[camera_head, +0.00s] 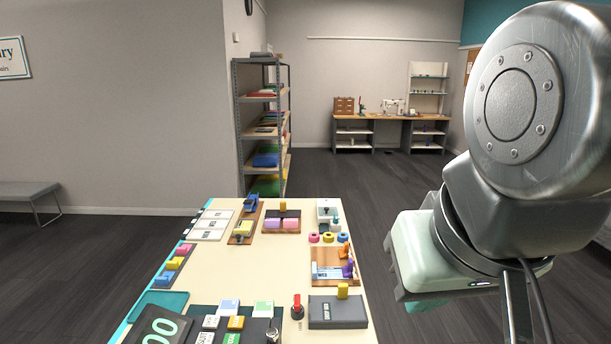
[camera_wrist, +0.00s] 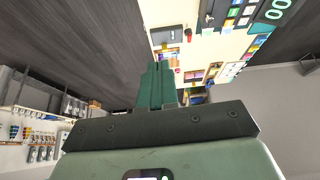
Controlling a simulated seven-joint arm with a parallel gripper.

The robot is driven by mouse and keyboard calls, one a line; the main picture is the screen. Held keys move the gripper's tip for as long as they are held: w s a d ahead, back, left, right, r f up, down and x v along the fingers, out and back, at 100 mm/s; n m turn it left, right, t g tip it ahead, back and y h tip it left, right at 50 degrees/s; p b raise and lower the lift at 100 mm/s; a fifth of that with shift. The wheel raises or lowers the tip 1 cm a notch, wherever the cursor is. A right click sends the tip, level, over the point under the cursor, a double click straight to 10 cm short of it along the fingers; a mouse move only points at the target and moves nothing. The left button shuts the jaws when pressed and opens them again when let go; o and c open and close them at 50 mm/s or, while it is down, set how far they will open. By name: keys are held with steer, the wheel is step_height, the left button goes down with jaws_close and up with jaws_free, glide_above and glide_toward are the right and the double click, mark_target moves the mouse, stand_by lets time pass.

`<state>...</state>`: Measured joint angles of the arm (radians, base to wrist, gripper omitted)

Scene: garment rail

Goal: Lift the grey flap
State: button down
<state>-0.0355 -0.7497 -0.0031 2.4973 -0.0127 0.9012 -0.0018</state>
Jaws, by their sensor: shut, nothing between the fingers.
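What I take for the grey flap (camera_head: 325,316) is a dark grey panel at the near right corner of the table in the head view, lying flat, with a small yellow block (camera_head: 342,291) at its far edge.
A red-topped knob (camera_head: 297,307) stands just left of the panel. A wooden tray (camera_head: 319,283) with purple pieces lies behind it. Coloured tape rolls (camera_head: 328,238) and several blocks sit farther back. The table's middle (camera_head: 235,272) is clear.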

steer(key=w+f+m+t, duration=0.2)
steer(key=w+f, duration=0.3)
steer(key=w, duration=0.5)
steer(key=w+f+m+t+y, duration=0.15)
steer(key=w+f, duration=0.25)
steer(key=w, duration=0.6)
steer(key=w+f+m+t+h, duration=0.1)
steer(key=w+f+m+t, duration=0.3)
steer(key=w, duration=0.7)
step_height(320, 180, down, 8)
steer(key=w+a+m+y, duration=0.1)
steer(key=w, duration=0.2)
steer(key=s+f+m+t, duration=0.1)
steer(key=s+f+m, duration=0.1)
steer(key=f, duration=0.4)
steer(key=s+f+m+t, duration=0.2)
steer(key=f+m, duration=0.2)
steer(key=f, duration=0.2)
steer(key=s+f+m+t+h, duration=0.1)
steer(key=s+f+m, duration=0.2)
steer(key=f, duration=0.2)
steer(key=shift+d+f+t, duration=0.2)
steer(key=shift+f+t, duration=0.15)
steer(key=shift+f, duration=0.05)
steer(key=shift+s+f+m+h, duration=0.25)
steer(key=shift+s+m, duration=0.15)
steer(key=shift+m, duration=0.05)
